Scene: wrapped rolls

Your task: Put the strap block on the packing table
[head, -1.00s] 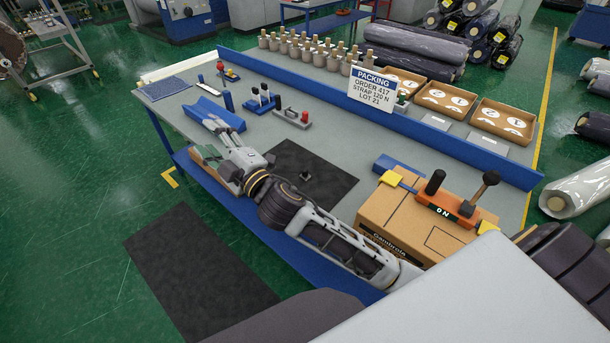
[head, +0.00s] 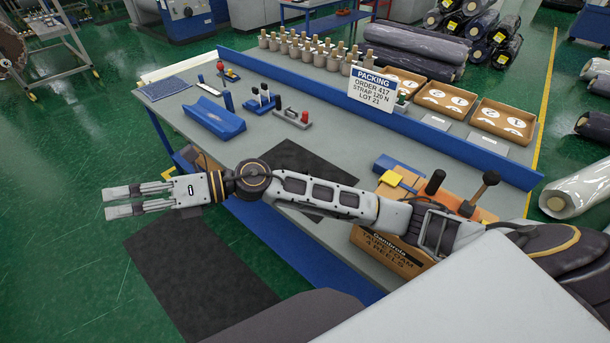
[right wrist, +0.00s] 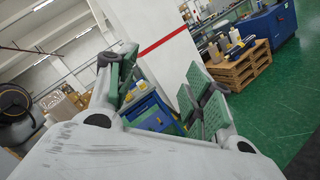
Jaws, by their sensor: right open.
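The packing table (head: 345,137) has a grey top with a blue rear rail and the PACKING sign. I cannot tell for sure which item is the strap block. An orange strap tool with black knobs (head: 435,182) sits on a cardboard box (head: 392,250) at the table's right, partly hidden by my right arm. A blue grooved cradle (head: 213,119) lies at the table's left. My right gripper (head: 122,201) is open and empty, out past the table's front edge above the floor; its green-padded fingers show apart in the right wrist view (right wrist: 155,105). My left gripper is not in view.
A black mat (head: 290,160) on the table is partly covered by my arm. Open trays (head: 446,97) line the back. A dark floor mat (head: 195,270) lies below the gripper.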

